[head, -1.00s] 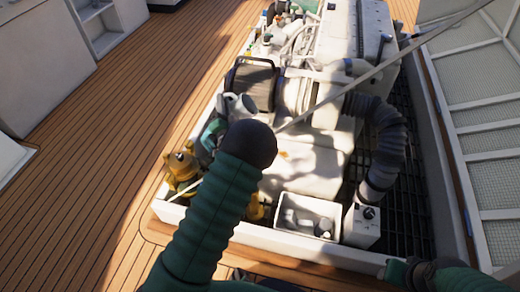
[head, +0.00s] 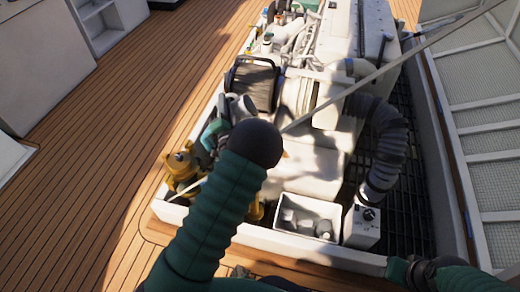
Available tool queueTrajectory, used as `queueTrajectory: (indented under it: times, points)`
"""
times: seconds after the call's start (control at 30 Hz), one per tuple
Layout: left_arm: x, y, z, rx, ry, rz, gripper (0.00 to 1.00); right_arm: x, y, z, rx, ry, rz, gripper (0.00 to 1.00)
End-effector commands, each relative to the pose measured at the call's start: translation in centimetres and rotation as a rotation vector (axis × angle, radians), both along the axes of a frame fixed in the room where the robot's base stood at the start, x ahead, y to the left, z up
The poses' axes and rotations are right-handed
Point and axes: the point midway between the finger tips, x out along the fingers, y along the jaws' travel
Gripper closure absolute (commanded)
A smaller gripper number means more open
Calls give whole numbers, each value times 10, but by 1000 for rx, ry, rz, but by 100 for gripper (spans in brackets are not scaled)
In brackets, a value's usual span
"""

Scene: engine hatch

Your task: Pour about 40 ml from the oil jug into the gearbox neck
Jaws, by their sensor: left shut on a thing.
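My left arm rises from the bottom, and its dark rounded joint hides part of the engine's near left corner. My left gripper (head: 213,134) shows small and partly covered beyond that joint. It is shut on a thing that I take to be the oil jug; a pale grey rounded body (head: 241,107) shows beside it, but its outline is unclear. I cannot make out the gearbox neck or any oil stream. My right arm shows at the bottom right corner; I cannot tell the state of its jaws.
The white engine (head: 310,165) sits in a white-rimmed hatch. A yellow fitting (head: 181,165) stands at its near left corner. An open white box (head: 307,216) and a box with a dark knob (head: 362,226) are at the front. A ribbed hose (head: 387,145) is on the right. Wooden deck (head: 90,190) is clear left.

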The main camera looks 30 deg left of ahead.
Motion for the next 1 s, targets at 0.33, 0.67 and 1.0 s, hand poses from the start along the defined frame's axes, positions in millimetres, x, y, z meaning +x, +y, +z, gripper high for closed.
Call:
queueTrajectory:
  times: [0.33, 0.67, 1.0]
  points:
    - [-3, -1, 2, 18, 7, 1, 100, 0, 0, 1, 0, 0, 0, 60]
    - [-3, -2, 1, 26, 11, 1, 100, 0, 0, 1, 0, 0, 0, 60]
    - [-5, -2, 1, 32, 16, 2, 100, 0, 0, 1, 0, 0, 0, 60]
